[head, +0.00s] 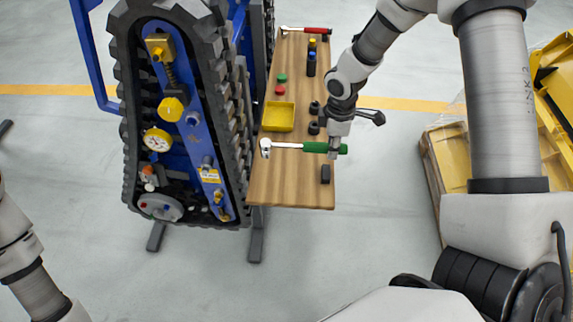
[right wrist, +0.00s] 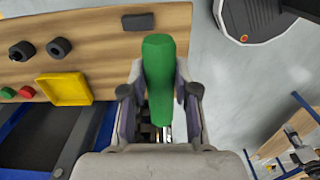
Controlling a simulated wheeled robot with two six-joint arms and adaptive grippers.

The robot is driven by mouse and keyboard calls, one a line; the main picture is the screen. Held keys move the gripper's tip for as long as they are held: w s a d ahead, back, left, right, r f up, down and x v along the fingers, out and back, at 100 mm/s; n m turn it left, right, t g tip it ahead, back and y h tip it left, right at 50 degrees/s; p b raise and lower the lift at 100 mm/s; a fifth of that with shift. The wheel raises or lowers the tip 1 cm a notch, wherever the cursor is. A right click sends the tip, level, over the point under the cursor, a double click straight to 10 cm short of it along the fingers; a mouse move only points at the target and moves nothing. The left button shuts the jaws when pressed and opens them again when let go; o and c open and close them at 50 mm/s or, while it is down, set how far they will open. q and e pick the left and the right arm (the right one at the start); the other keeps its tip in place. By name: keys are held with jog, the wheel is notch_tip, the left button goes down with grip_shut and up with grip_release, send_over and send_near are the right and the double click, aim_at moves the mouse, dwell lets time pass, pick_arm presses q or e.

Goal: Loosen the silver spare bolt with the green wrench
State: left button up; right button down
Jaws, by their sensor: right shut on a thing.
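The green wrench (head: 317,147) has a green handle and a silver shaft ending in a round head (head: 265,147). My right gripper (head: 333,149) is shut on its handle, over the near part of the workbench. In the right wrist view the green handle (right wrist: 158,80) stands between the two fingers (right wrist: 160,98). The tracked carrier (head: 185,180), left of the bench, bears several bolts and fittings on its blue side plate. A small silver bolt (head: 206,161) shows there, but I cannot tell whether it is the spare one. The wrench head is apart from the carrier. My left gripper is out of view.
The wooden workbench (head: 290,192) holds a yellow tray (head: 279,116), a red-handled wrench (head: 306,30), green and red caps, small bottles, black rings and a black block (head: 325,174). The floor in front is clear.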

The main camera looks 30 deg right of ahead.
jog(key=s+b, duration=0.9)
jog(key=s, duration=0.6)
jog(key=shift+w, duration=0.1)
